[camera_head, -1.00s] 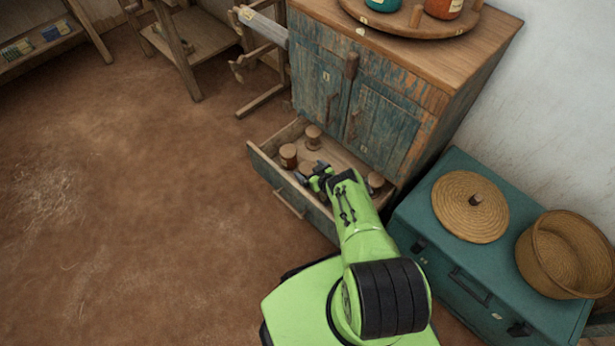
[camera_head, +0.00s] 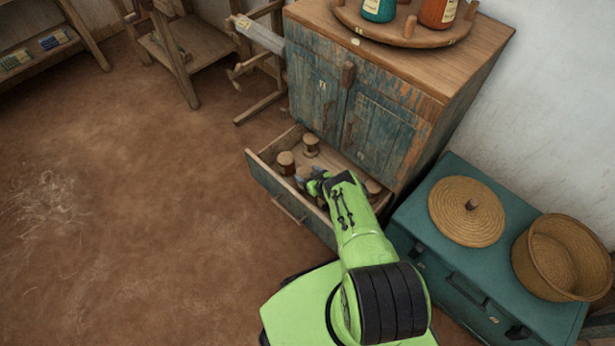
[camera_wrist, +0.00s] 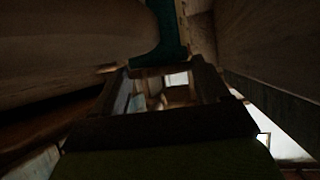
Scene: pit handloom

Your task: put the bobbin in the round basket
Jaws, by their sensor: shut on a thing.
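Several wooden bobbins stand in the open drawer: one at its back (camera_head: 311,146), one at its left (camera_head: 286,162) and one at its right (camera_head: 373,188). My gripper (camera_head: 314,186) is down in the drawer between them, shut on a bobbin that my fingers and arm mostly hide. The wrist view is very dark, and I cannot clearly make out the held bobbin there. The round basket (camera_head: 534,262) is woven, open and empty. It stands on the teal chest at the right, well away from my gripper.
The drawer (camera_head: 268,186) juts from a worn blue cabinet (camera_head: 385,128), its walls close around my gripper. A woven lid (camera_head: 466,211) with a knob lies on the teal chest (camera_head: 437,240) left of the basket. Jars stand on a round tray (camera_head: 396,36) atop the cabinet.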

